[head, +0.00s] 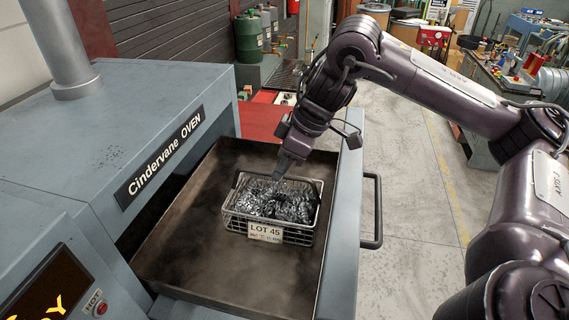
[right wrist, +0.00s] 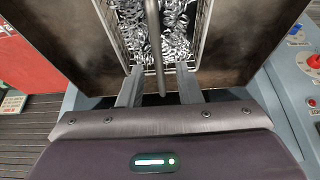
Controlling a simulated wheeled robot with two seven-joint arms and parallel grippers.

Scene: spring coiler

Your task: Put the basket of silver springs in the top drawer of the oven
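The wire basket (head: 298,236) of silver springs (head: 290,207) stands upright on the floor of the pulled-out oven drawer (head: 185,262). A "LOT 45" tag (head: 265,231) hangs on its near side. I see a gap on each side of the bar. The springs also show below the fingers (right wrist: 180,28). My left gripper is not in view.
The blue-grey Cindervane oven (head: 95,145) fills the left side, with a lit display and a HOT button (head: 97,305). The drawer's handle (head: 376,212) sticks out at the right. Bare drawer floor surrounds the basket. Open concrete floor lies to the right, with a cluttered bench (head: 510,80) beyond.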

